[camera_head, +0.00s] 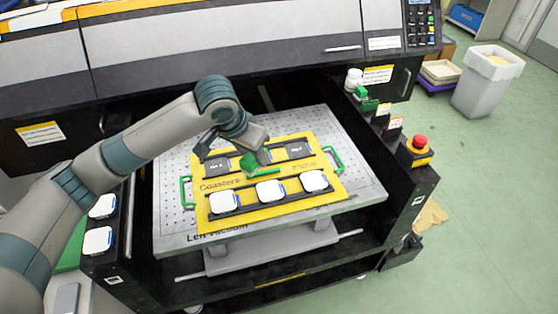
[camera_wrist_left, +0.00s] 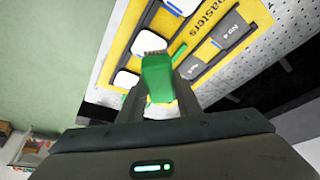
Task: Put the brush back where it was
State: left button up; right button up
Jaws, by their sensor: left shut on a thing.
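My left gripper (camera_head: 254,154) reaches in from the left and is over the yellow coaster tray (camera_head: 322,182). It is shut on a green brush (camera_head: 249,164). My right gripper is not in view.
The tray holds white coasters (camera_head: 270,191) and dark plates, on a perforated metal table (camera_head: 170,222). A white bottle (camera_head: 353,79) and small green items (camera_head: 369,104) stand on the right ledge, with a red emergency button (camera_head: 420,141). The printer front (camera_head: 230,45) overhangs behind.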

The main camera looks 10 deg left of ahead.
pick_arm(q)
jog(key=s+a+n+y+b, duration=0.2)
jog(key=s+a+n+b, duration=0.2)
jog(key=s+a, duration=0.3)
jog(key=shift+s+a+n+t, duration=0.35)
jog(key=shift+a+n, duration=0.25)
jog(key=shift+n, duration=0.1)
